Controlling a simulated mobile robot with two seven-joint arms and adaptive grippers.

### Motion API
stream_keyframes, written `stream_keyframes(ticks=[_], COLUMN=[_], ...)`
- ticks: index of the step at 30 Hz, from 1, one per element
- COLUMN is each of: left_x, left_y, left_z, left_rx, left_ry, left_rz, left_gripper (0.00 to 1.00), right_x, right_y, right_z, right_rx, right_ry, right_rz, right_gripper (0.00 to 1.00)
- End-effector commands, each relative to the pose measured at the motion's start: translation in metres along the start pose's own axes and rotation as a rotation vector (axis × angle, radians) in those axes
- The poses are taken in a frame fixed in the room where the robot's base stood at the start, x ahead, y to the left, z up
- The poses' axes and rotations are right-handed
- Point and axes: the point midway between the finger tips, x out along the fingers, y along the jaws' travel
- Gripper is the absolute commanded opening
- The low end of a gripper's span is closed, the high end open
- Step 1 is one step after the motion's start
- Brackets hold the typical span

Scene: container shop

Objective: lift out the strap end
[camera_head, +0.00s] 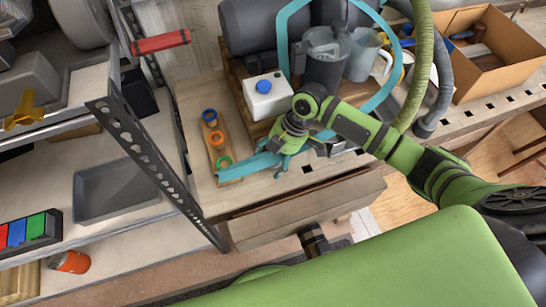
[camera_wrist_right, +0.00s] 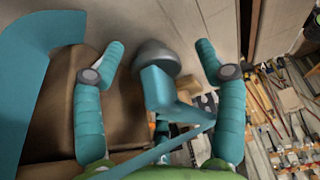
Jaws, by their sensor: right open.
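A teal strap (camera_head: 283,45) arches in a large loop around the grey containers on the bench. A flat teal length (camera_head: 245,166), which looks like the strap end, lies toward the bench's left front. My right gripper (camera_head: 281,163) is just right of it, low over the bench. In the right wrist view my right gripper (camera_wrist_right: 160,52) is open, its two teal fingers apart. A teal piece (camera_wrist_right: 158,90) shows between them, and a wide teal band (camera_wrist_right: 22,65) lies to the left. I cannot tell whether the fingers touch the strap. My left gripper is not in view.
A grey pitcher (camera_head: 325,62) and a cardboard box (camera_head: 490,62) stand farther back. A metal shelf (camera_head: 145,160) is at left.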

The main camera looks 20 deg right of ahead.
Motion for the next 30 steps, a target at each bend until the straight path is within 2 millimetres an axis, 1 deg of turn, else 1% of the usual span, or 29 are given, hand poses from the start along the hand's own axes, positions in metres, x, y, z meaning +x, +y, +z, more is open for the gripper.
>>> stream_keyframes(ticks=[2, 3, 5, 6, 7, 8, 18, 22, 26, 30], left_x=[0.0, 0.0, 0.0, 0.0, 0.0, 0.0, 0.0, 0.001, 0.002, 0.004], left_y=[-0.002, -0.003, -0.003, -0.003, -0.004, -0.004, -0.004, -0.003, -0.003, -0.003], left_z=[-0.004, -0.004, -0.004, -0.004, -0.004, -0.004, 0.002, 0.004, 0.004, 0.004], left_rx=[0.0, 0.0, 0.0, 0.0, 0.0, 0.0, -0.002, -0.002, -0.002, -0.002], left_ry=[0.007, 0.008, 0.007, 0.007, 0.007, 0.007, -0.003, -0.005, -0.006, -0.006], left_rz=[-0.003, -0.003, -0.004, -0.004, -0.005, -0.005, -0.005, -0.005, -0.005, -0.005], left_gripper=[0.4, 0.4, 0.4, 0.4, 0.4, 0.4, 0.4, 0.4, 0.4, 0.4], right_x=[0.0, 0.0, 0.0, 0.0, 0.0, 0.0, -0.001, -0.006, -0.019, -0.04], right_y=[0.0, 0.0, 0.0, 0.0, 0.0, 0.0, 0.0, 0.001, 0.001, 0.002], right_z=[0.0, 0.0, 0.0, 0.0, 0.0, 0.0, 0.0, -0.002, -0.007, -0.016], right_rx=[0.0, 0.0, 0.0, 0.0, 0.001, 0.001, 0.0, 0.0, -0.001, -0.002], right_ry=[0.0, 0.0, 0.0, 0.0, 0.0, 0.0, 0.0, 0.001, 0.001, 0.001], right_rz=[0.0, 0.0, 0.0, 0.0, 0.0, 0.0, 0.001, 0.002, 0.004, 0.005], right_gripper=[0.72, 0.64, 0.4, 0.23, 0.12, 0.07, 0.06, 0.06, 0.06, 0.06])
